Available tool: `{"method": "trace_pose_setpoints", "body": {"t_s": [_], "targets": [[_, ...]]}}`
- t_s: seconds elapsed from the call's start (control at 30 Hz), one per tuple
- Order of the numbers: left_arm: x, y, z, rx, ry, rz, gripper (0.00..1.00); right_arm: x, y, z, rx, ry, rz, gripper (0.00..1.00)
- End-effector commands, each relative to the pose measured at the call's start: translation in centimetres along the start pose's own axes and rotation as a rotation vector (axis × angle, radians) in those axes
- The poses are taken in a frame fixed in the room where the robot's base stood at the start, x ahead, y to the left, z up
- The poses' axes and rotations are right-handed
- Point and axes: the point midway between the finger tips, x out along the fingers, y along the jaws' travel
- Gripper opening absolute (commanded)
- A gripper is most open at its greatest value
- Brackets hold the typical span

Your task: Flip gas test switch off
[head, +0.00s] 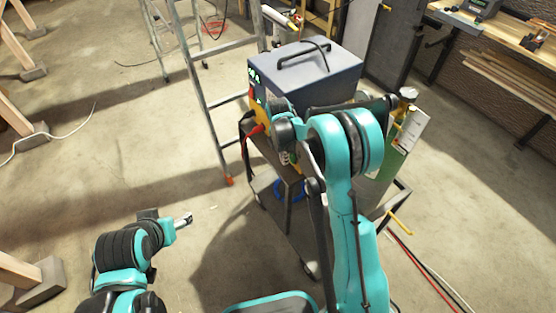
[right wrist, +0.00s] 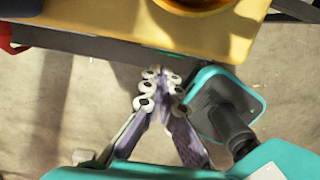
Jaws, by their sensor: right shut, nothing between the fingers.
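The grey-blue welding machine (head: 305,72) stands on a cart, with green displays (head: 254,76) on its left-facing front panel. My right arm reaches to that front; its wrist covers part of the panel. In the right wrist view my right gripper (right wrist: 160,82) is shut and empty, with its fingertips together just below the yellow panel (right wrist: 110,22). I cannot tell whether they touch it. I cannot make out the gas test switch in either view. My left gripper (head: 183,220) is low at the left, away from the machine; its opening is unclear.
A metal stepladder (head: 203,88) stands just left of the cart (head: 283,172). A green gas cylinder (head: 396,162) is at the cart's right rear. A red cable (head: 247,143) hangs from the machine's front. Hoses (head: 425,272) lie on the floor at right.

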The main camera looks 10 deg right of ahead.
Motion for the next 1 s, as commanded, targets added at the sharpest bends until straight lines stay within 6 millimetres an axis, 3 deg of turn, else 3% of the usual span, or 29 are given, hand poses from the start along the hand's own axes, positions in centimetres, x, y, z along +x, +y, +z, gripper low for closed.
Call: {"method": "trace_pose_setpoints", "body": {"t_s": [0.2, 1.0], "targets": [[0.3, 0.0, 0.2, 0.0, 0.0, 0.0, 0.66, 0.3, 0.0, 1.1, 0.0, 0.0, 0.0, 0.0], [0.4, 0.0, 0.3, 0.0, 0.0, 0.0, 0.66, 0.2, 0.0, 1.6, 0.0, -0.082, -0.001, 0.0]]}}
